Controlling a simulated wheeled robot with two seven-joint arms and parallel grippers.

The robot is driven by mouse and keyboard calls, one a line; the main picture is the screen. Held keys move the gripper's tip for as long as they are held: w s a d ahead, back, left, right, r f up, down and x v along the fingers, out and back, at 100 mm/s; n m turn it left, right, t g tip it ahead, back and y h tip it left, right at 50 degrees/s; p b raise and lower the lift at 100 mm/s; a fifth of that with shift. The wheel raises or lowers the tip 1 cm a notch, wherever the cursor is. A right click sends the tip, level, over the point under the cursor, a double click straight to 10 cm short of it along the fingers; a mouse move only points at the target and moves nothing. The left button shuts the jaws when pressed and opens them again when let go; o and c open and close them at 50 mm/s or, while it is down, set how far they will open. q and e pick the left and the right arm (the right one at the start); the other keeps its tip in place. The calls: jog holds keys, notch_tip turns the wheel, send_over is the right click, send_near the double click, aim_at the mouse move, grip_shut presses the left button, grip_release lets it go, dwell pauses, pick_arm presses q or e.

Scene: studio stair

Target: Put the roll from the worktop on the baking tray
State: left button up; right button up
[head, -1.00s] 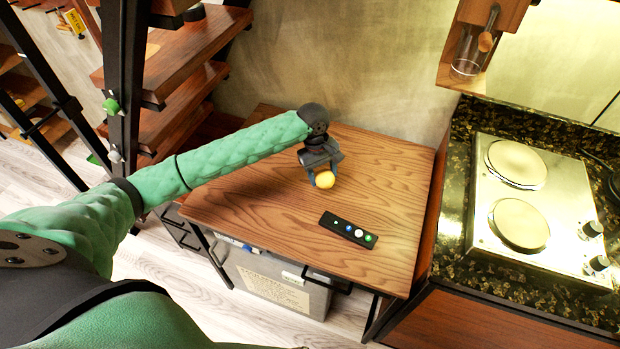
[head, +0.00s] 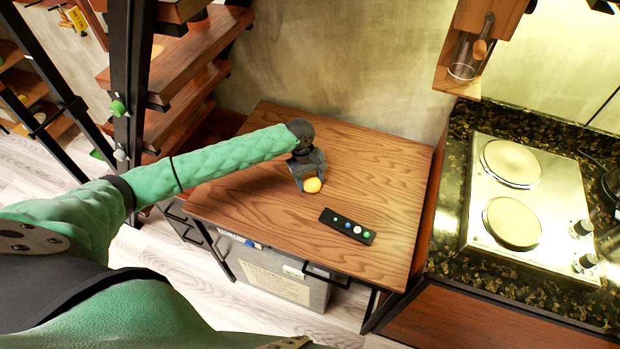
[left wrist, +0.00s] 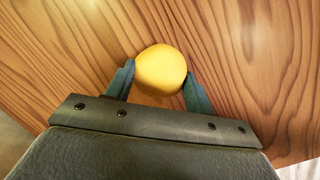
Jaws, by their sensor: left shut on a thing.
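The roll (head: 312,185) is a small, smooth yellow ball over the wooden worktop (head: 385,190). It also shows in the left wrist view (left wrist: 160,70). My left gripper (head: 307,182) is shut on the roll, with one blue-grey finger on each side of it. In the left wrist view the left gripper (left wrist: 158,82) has the roll between its fingertips, over wood grain. I cannot tell whether the roll touches the worktop or hangs just above it. I see no baking tray in these frames. My right gripper is out of view.
A black remote-like bar with coloured buttons (head: 347,226) lies near the worktop's front. A steel two-plate hob (head: 530,190) sits on the dark stone counter (head: 475,125) to the right. Wooden stairs (head: 185,105) with a black frame stand at left. The worktop's right side is clear.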

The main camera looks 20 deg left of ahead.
pick_arm(q)
jog(key=o, duration=1)
jog(key=shift+f, duration=0.1)
jog(key=shift+c, duration=0.2)
